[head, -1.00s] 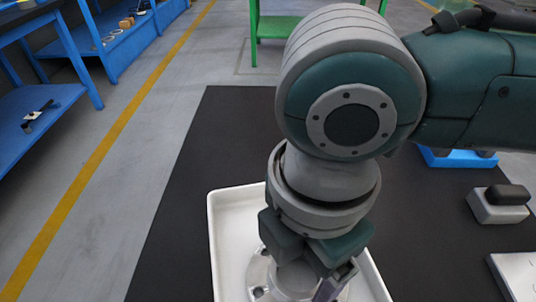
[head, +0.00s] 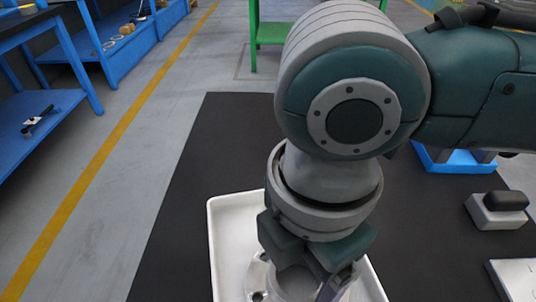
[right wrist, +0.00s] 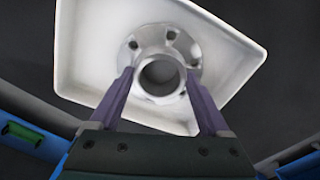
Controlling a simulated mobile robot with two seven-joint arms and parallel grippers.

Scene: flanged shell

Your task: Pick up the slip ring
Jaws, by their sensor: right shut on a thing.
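The slip ring, a bare-metal flanged part with a round bore and bolt holes in its flange (head: 257,284), is at the bottom of the head view in a white tray (head: 228,215). The right wrist view shows it from above (right wrist: 152,97). My right gripper (right wrist: 158,84) points down over it, with one purple finger on each side of its raised collar, shut on it. In the head view my right gripper (head: 312,285) hides much of the ring. I cannot tell whether the flange is clear of the tray floor. My left gripper is not in view.
The tray lies on a black mat (head: 190,200), whose left part is clear. To the right are a grey block with a dark top (head: 497,210), a blue fixture (head: 450,160) and a pale plate (head: 515,280). Blue benches stand at left, a green one (head: 270,32) behind.

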